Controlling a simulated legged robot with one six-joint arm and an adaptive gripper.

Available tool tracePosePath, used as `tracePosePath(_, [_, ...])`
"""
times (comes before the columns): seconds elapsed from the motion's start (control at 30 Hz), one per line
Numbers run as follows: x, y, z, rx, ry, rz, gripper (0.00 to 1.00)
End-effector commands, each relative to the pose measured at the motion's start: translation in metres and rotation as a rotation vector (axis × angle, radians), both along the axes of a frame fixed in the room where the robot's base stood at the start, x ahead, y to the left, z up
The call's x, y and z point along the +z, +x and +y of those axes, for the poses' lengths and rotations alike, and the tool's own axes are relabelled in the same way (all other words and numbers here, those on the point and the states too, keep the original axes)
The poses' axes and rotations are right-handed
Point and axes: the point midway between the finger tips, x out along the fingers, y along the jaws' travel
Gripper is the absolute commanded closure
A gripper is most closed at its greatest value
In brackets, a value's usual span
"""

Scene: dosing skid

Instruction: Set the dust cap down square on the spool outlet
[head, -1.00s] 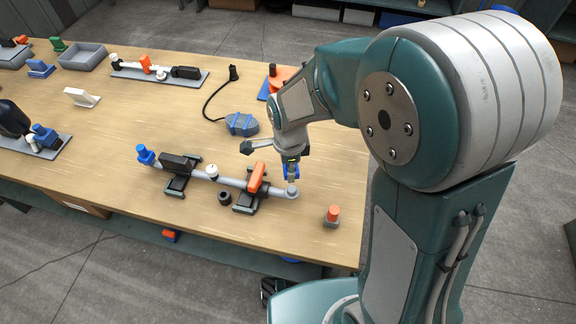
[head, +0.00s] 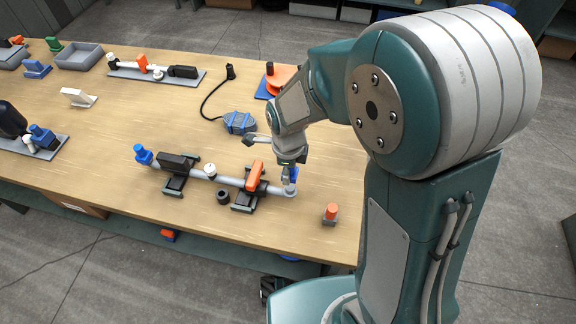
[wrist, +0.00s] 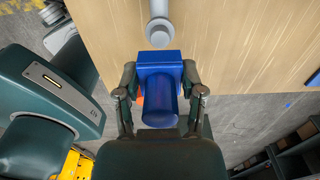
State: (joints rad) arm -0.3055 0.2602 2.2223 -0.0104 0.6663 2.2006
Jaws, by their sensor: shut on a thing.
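The dust cap (wrist: 157,84) is blue with a square block end and a round body. It fills the space between the fingers of my gripper (wrist: 159,76) in the wrist view, and my gripper is shut on it. In the head view, the cap (head: 293,174) shows as a small blue patch under my gripper (head: 291,170), partly hidden by it. The spool outlet (head: 290,192) is the pale round end of the grey pipe, just below the cap in the head view. In the wrist view, the outlet (wrist: 159,34) lies ahead of the cap's block; contact cannot be told.
An orange handle (head: 254,176) stands up on the spool beside the outlet. A dark ring (head: 223,196) and an orange-topped piece (head: 331,212) stand near the front edge. A blue-grey device with a cable (head: 240,123) lies behind.

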Motion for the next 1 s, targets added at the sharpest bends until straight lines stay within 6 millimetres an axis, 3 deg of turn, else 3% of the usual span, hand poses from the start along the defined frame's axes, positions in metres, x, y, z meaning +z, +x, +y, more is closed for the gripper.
tracePosePath(0.5, [-0.039,0.000,0.000,0.001,0.000,0.000,0.81])
tracePosePath(1.0, [-0.042,0.000,0.000,0.001,0.001,-0.001,0.81])
